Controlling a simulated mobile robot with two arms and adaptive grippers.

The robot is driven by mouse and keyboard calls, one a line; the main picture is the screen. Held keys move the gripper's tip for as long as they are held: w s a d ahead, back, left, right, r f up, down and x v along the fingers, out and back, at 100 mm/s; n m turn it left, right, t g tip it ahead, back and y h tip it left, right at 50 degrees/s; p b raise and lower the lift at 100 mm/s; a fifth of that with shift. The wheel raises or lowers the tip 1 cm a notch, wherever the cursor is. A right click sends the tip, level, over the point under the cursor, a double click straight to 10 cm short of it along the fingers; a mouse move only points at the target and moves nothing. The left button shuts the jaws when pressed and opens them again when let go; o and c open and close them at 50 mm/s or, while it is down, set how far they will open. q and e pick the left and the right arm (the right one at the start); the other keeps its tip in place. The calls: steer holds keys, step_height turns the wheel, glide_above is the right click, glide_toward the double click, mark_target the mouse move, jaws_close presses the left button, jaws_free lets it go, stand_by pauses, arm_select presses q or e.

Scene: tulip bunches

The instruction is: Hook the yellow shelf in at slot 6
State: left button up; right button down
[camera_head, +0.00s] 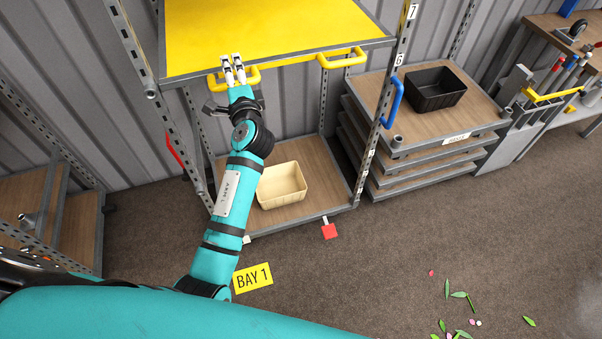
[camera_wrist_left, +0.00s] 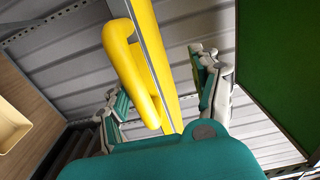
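The yellow shelf (camera_head: 270,28) spans the bay at the top of the head view, its front edge toward me. Two yellow handles, a left one (camera_head: 250,80) and a right one (camera_head: 343,58), are on that edge. The right front corner meets the perforated post between the labels 7 (camera_head: 411,12) and 6 (camera_head: 398,59); I cannot tell whether it is hooked. My left gripper (camera_head: 233,66) is at the left handle. In the left wrist view, its fingers (camera_wrist_left: 158,92) are apart with the yellow handle (camera_wrist_left: 128,62) between them. My right gripper is out of view.
A cream bin (camera_head: 281,185) stands on the bay's wooden bottom shelf (camera_head: 330,190). A blue handle (camera_head: 393,102) is on the right post, a red handle (camera_head: 174,150) on the left. To the right, a black bin (camera_head: 436,89) sits on stacked shelves (camera_head: 410,123). Petals and leaves litter the floor.

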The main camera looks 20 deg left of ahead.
arm_select(q)
steer(key=shift+d+r, duration=0.1)
steer(key=shift+r, duration=0.2)
steer(key=v, duration=0.8)
stand_by(0.4)
steer(key=shift+f, duration=0.1)
steer(key=shift+f, duration=0.15)
